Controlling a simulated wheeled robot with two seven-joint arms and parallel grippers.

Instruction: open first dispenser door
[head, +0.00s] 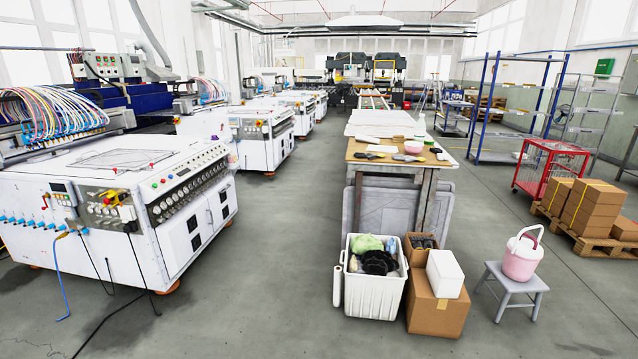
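A large white machine (90,200) stands at the near left in the head view, with a row of gauges and knobs on its right-hand side. Below the gauges, that side has white door-like panels (196,243) with small dark openings; they look shut. A similar white machine (262,135) stands behind it. Nothing in view is clearly marked as a dispenser, so I cannot tell which door is the first dispenser door. Neither of my grippers is in view.
A blue hose (63,285) and dark cables hang to the floor before the near machine. A wide clear aisle (270,240) separates the machines from a long worktable (446,157). A white bin (351,290), cardboard boxes (437,316) and a stool (511,290) stand at the right.

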